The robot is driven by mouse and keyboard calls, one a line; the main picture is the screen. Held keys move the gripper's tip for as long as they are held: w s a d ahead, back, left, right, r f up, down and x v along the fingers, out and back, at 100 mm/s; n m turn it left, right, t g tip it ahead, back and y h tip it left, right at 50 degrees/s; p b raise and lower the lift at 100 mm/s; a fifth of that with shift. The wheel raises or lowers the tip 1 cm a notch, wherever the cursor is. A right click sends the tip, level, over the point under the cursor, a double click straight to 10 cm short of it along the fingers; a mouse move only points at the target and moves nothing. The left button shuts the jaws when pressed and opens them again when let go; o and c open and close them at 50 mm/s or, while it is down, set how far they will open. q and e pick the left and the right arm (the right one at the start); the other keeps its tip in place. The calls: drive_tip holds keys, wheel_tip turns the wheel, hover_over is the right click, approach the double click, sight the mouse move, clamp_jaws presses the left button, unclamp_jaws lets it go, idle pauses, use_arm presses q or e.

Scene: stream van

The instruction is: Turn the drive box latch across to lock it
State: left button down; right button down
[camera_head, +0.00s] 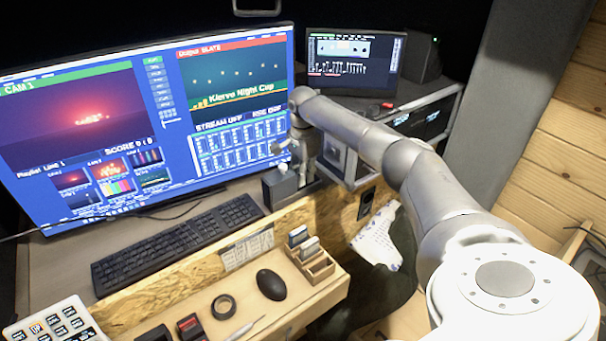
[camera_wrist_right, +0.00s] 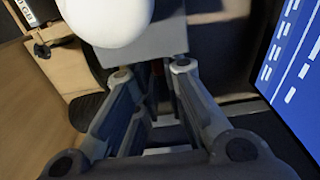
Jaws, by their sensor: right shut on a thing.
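My right arm reaches over the desk, and my right gripper (camera_head: 302,168) is down beside a small black box (camera_head: 275,190) at the right end of the keyboard. A boxy unit with a pale frame (camera_head: 345,155) stands just right of the gripper. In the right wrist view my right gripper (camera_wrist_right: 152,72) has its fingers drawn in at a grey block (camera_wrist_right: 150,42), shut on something. The fingers hide what they hold. I cannot make out the latch or which way it points. My left gripper is not in view.
A large monitor (camera_head: 150,110) stands close behind the gripper. A smaller screen (camera_head: 352,60) is at the back. A keyboard (camera_head: 175,245) lies left of the black box. A mouse (camera_head: 271,284), tape roll (camera_head: 223,307) and wooden card holder (camera_head: 313,263) are on the front shelf.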

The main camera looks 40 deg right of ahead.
drive_tip(key=shift+m, duration=0.4)
drive_tip(key=shift+s+r+m, duration=0.1)
drive_tip(key=shift+m, duration=0.8)
drive_tip(key=shift+s+a+m, duration=0.1)
drive_tip(key=shift+s+m, duration=0.1)
drive_tip(key=shift+m, duration=1.5)
drive_tip(key=c, duration=1.5)
unclamp_jaws()
